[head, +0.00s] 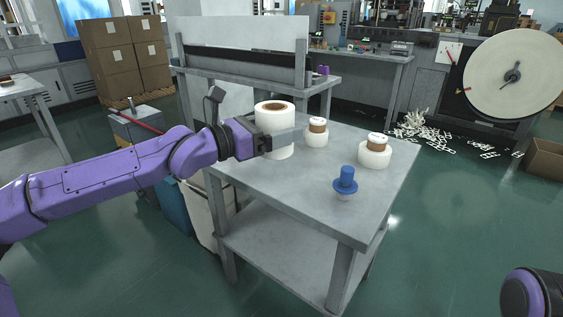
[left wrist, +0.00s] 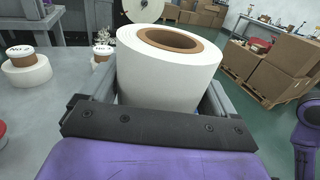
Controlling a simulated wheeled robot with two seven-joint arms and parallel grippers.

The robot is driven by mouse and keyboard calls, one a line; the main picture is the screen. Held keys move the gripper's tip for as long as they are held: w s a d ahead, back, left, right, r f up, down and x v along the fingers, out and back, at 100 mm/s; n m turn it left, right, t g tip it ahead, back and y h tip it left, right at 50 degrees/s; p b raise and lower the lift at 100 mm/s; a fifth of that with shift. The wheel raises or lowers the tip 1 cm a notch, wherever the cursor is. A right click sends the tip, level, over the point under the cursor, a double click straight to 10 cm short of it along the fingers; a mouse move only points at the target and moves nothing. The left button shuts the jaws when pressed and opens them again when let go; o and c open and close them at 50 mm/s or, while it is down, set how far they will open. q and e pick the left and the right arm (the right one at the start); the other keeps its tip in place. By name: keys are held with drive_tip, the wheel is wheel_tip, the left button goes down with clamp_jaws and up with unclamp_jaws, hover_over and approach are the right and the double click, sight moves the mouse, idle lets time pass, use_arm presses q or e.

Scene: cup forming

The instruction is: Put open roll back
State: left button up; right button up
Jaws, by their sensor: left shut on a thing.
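A large white roll with a brown core (head: 274,110) stands upright at the back left of the grey metal table (head: 290,180). My left gripper (head: 283,141) reaches in from the left and is shut around the side of this roll. In the left wrist view the roll (left wrist: 170,80) sits upright between the two fingers. I cannot tell whether its base touches the tabletop. Part of my right arm shows at the lower right of the head view, but its gripper is out of sight.
Two smaller white rolls with brown cores, one in the middle (head: 316,139) and one at the right (head: 374,158), stand on the table. A blue knobbed piece (head: 346,180) stands near the front edge. A raised grey bench (head: 250,78) is behind. The tabletop's front left is clear.

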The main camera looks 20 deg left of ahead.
use_arm(q)
drive_tip(key=w+f, duration=0.2)
drive_tip(key=w, duration=0.1)
drive_tip(key=w+a+f+p, duration=0.1)
drive_tip(key=w+f, duration=0.1)
drive_tip(key=w, duration=0.1)
drive_tip(key=w+f+p, duration=0.1)
drive_tip(key=w+f, duration=0.1)
drive_tip(key=f, duration=0.1)
drive_tip(key=shift+w+a, duration=0.25)
drive_tip(key=shift+w, duration=0.15)
drive_tip(key=shift+w+f, duration=0.2)
drive_tip(key=f, duration=0.2)
drive_tip(key=f+b, duration=0.1)
drive_tip(key=shift+w+f, duration=0.25)
drive_tip(key=shift+f, duration=0.1)
use_arm(e)
wheel_tip(320, 180, up, 2)
drive_tip(key=shift+r, duration=0.2)
